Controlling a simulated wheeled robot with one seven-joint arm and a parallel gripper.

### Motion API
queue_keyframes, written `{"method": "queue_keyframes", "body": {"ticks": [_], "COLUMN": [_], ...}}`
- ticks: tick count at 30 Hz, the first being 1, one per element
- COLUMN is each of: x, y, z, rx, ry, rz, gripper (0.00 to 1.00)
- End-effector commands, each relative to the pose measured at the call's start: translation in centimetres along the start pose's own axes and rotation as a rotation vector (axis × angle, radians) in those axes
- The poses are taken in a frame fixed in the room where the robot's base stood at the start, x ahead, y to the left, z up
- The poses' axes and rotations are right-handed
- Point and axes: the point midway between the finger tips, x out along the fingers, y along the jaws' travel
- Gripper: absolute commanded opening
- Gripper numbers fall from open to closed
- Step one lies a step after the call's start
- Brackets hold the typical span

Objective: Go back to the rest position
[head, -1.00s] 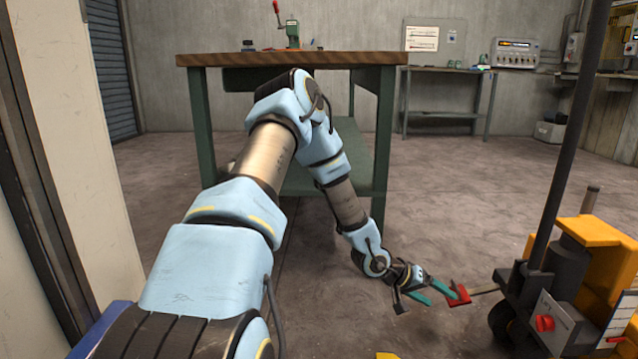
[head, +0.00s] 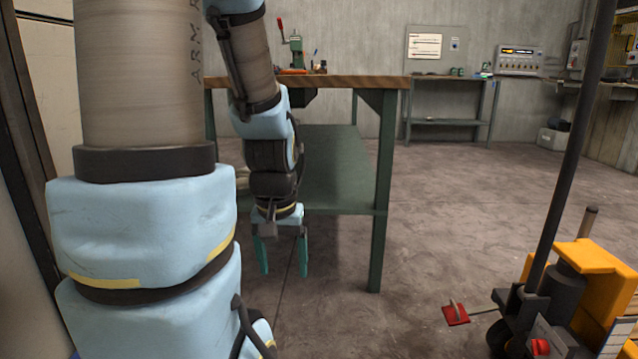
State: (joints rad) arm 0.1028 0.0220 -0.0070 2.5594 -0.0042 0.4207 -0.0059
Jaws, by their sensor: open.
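My gripper (head: 283,256) hangs in front of the green workbench, left of the picture's middle, with its two teal fingers pointing down. The fingers are apart and nothing is between them. My arm is folded, with its large upper part filling the left side of the view.
A green workbench (head: 377,190) with a wooden top stands just behind my gripper, with a green vise (head: 296,52) on it. At lower right is a yellow and black machine (head: 580,285) with a dark upright pole; a red piece (head: 456,314) lies left of it. Open floor (head: 440,200) lies between.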

Motion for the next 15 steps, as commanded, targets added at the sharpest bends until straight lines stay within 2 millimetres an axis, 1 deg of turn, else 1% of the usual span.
{"method": "queue_keyframes", "body": {"ticks": [1, 8, 11, 14, 15], "x": [-1.7, -6.0, -8.4, -11.4, -12.6], "y": [-0.1, 0.0, 0.0, 0.0, 0.0], "z": [0.0, -0.7, -1.1, -1.5, -1.7], "rx": [-0.003, -0.001, -0.001, -0.001, -0.001], "ry": [-0.002, -0.002, -0.001, -0.001, -0.001], "rz": [0.002, 0.001, 0.001, 0.001, 0.0], "gripper": [0.78, 0.78, 0.78, 0.78, 0.78]}}
